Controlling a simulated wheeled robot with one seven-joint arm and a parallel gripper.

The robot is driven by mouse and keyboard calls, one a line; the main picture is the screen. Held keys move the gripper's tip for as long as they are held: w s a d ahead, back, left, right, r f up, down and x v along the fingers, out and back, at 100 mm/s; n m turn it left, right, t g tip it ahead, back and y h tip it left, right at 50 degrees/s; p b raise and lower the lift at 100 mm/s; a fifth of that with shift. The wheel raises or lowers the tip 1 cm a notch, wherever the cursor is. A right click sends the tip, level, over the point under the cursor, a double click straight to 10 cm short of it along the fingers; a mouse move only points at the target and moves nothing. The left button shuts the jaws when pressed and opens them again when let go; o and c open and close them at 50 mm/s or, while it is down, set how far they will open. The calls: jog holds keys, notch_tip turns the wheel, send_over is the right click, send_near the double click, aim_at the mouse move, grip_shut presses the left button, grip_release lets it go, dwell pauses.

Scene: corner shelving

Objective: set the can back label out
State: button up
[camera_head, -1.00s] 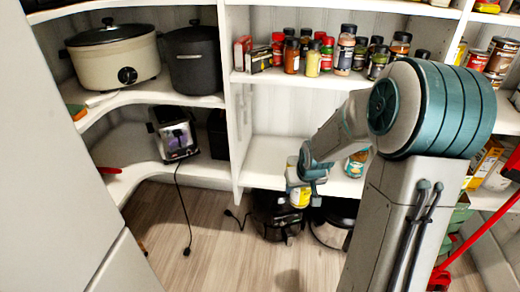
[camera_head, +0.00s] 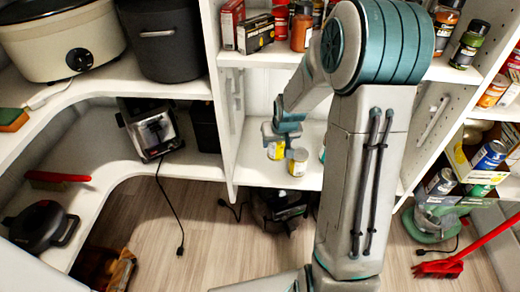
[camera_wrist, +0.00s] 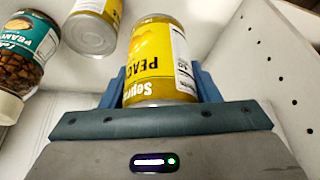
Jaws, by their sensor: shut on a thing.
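My gripper (camera_head: 283,132) is shut on a yellow peach can (camera_wrist: 158,60), which also shows below the gripper in the head view (camera_head: 275,151). In the wrist view, the can's yellow side with large lettering faces the camera, and a white panel of small print shows at its right edge. A second, similar can (camera_head: 297,163) stands beside it on the white shelf; it shows at upper left in the wrist view (camera_wrist: 95,25). I cannot tell whether the held can touches the shelf.
A peanut jar (camera_wrist: 28,45) stands left of the cans in the wrist view. A white upright panel (camera_wrist: 278,75) is close on the right. The shelf above (camera_head: 262,55) holds boxes and spice jars. A toaster (camera_head: 150,130) stands on the left shelf.

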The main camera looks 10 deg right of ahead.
jog(key=w+a+f+b, duration=0.1)
jog(key=f, duration=0.1)
jog(key=w+a+f, duration=0.1)
jog(key=a+f, duration=0.1)
jog(key=w+a+f+b, duration=0.1)
jog(key=f, duration=0.1)
jog(key=shift+w+a+f+b, duration=0.1)
jog(key=shift+w+a+b, duration=0.05)
jog(key=shift+a+b, duration=0.2)
jog(key=shift+f+b, duration=1.15)
jog(key=shift+f, duration=0.55)
jog(key=shift+f, duration=0.3)
jog(key=o, duration=1.3)
jog(key=shift+g, duration=0.8)
jog(key=s+r+p, duration=0.9)
jog(key=r+p, duration=0.1)
jog(key=r, duration=0.7)
jog(key=s+r+p, duration=0.9)
jog(key=r+p, duration=0.1)
jog(key=r, duration=0.7)
jog(key=s+r+p, duration=0.9)
jog(key=r+p, duration=0.2)
jog(key=r, duration=0.5)
jog(key=shift+s+d+r, duration=0.2)
jog(key=shift+s+r, duration=0.2)
